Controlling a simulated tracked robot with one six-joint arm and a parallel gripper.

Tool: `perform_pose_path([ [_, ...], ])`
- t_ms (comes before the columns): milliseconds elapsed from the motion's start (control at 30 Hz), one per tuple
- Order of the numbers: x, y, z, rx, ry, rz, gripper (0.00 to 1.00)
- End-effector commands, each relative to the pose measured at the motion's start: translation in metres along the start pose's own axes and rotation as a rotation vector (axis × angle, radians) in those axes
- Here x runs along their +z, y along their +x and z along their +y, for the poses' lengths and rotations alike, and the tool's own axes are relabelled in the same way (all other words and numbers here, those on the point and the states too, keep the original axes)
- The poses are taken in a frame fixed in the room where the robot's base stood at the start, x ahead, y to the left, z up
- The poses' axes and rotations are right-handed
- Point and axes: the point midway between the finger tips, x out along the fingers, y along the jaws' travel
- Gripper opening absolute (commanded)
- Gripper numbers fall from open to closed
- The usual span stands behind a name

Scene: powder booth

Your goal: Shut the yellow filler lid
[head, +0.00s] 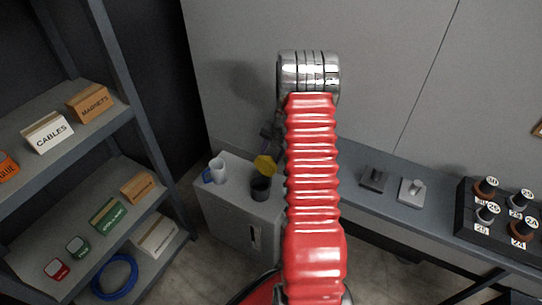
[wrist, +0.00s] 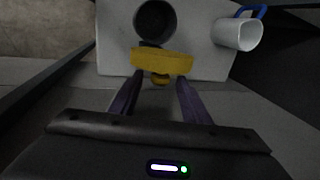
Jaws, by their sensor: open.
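The yellow filler lid (head: 264,166) stands tilted up, open, at the edge of a dark round filler opening (head: 261,188) on top of a grey cabinet. In the head view my arm largely hides the gripper.
A white mug with a blue handle (head: 216,171) stands on the cabinet (head: 240,212), left of the filler. At left is a shelf (head: 110,115) with boxes. At right a bench (head: 345,182) holds two small metal blocks and a black rack (head: 464,200) of numbered pots.

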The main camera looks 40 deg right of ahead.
Motion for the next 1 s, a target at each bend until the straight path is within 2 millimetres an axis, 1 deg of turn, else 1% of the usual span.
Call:
perform_pose_path([
  [333, -0.0004, 0.0025, -0.0002, -0.001, 0.000, 0.001, 0.42],
  [900, -0.0004, 0.0023, -0.0003, -0.001, 0.000, 0.001, 0.02],
  [933, -0.0004, 0.0023, -0.0003, -0.001, 0.000, 0.001, 0.00],
  [1000, -0.0004, 0.0023, -0.0003, -0.001, 0.000, 0.001, 0.00],
])
